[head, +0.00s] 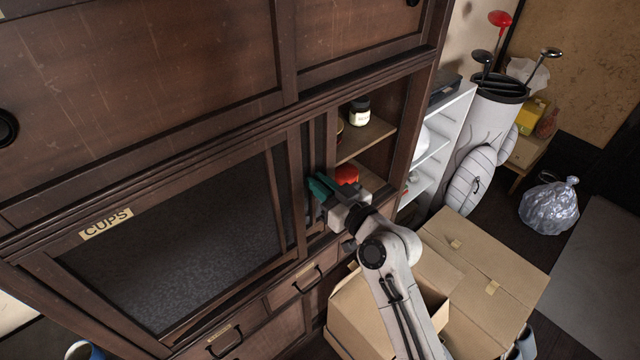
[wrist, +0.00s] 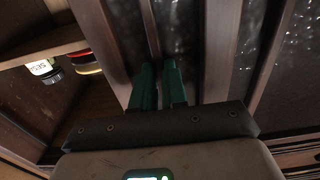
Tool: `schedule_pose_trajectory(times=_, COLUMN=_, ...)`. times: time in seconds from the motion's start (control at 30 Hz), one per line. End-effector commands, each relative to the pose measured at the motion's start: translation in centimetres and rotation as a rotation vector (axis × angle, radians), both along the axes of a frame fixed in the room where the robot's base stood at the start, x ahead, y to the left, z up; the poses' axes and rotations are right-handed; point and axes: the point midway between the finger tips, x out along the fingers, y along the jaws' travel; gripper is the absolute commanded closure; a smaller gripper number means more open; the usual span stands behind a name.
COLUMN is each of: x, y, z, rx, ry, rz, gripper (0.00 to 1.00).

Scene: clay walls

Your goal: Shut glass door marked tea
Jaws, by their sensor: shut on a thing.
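A dark wooden cabinet has sliding glass doors. The front door (head: 180,245) carries a CUPS label and covers the left side. A second door (head: 319,145) shows as narrow dark stiles and a strip of glass just right of it, mostly overlapped by the CUPS door. No tea label is visible. The right part of the cabinet stands open, showing shelves. My gripper (head: 316,187) has its green fingers at the second door's stile. In the wrist view the fingers (wrist: 159,84) are close together on a thin upright strip of this door; the exact contact is hidden.
Jars (head: 359,111) and a red-lidded container (head: 346,174) stand on the open shelves. Drawers (head: 296,285) lie below. Cardboard boxes (head: 485,265) crowd the floor under my arm. A white shelf (head: 432,140) and golf bag (head: 485,140) stand at the right.

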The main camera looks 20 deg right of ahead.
Motion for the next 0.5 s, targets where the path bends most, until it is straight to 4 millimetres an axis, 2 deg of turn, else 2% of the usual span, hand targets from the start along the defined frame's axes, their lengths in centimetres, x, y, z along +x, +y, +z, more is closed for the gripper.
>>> schedule_pose_trajectory(times=0.27, x=0.9, y=-2.9, z=-0.6, rx=0.000, ry=-0.004, rz=-0.007, gripper=1.00)
schedule_pose_trajectory(times=0.5, x=2.5, y=-8.0, z=-0.7, rx=-0.002, ry=-0.008, rz=-0.009, gripper=1.00)
